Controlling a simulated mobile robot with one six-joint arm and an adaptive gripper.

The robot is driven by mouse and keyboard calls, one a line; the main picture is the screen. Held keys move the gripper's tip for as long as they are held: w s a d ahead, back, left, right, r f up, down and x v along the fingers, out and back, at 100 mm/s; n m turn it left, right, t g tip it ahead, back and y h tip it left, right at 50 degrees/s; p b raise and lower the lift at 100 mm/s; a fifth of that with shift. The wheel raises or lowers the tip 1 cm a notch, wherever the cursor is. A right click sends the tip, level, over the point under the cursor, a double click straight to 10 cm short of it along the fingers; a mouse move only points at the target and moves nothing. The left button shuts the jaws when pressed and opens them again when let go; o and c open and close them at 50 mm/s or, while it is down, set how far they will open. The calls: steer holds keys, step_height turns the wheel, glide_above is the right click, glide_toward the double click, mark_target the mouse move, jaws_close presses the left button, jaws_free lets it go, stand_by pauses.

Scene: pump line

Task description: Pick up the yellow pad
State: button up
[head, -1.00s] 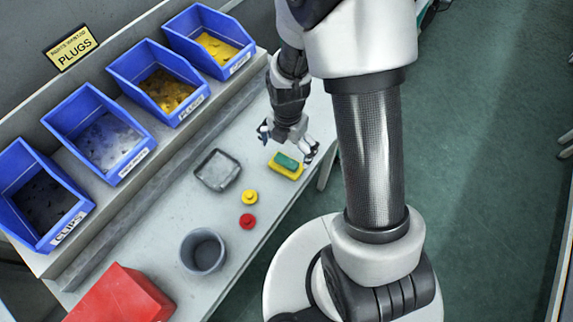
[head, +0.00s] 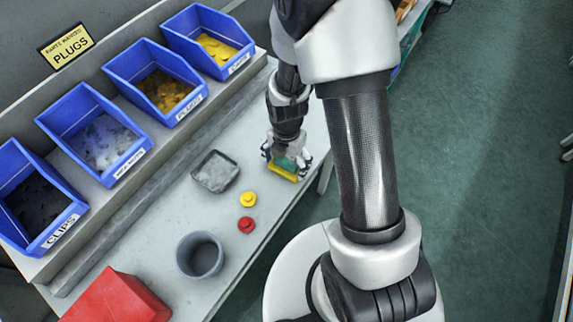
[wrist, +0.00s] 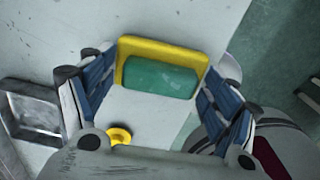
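The yellow pad (wrist: 164,47) lies on the grey bench near its right edge, with a green block (wrist: 160,77) on top of it. In the head view the yellow pad (head: 284,173) shows just below my gripper (head: 286,158), which partly covers it. In the wrist view my gripper (wrist: 152,98) is open, its blue-padded fingers spread to the left and right of the pad and block. The pad's far edge shows between the fingertips. I cannot tell whether the fingers touch it.
A grey tray (head: 196,179), a yellow knobbed piece (head: 248,199), a red knobbed piece (head: 246,225), a grey cup (head: 222,262) and a red box (head: 118,300) stand on the bench. Blue bins (head: 60,222) line the back. The bench's right edge is close to the pad.

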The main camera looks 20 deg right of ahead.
mark_target(286, 161)
steer(key=c, duration=0.9)
steer(key=shift+s, duration=0.1)
steer(key=shift+r, duration=0.4)
step_height(286, 161, up, 19)
steer(key=p, duration=0.7)
steer(key=shift+r, duration=0.1)
steer(key=o, duration=0.5)
steer(key=c, duration=0.4)
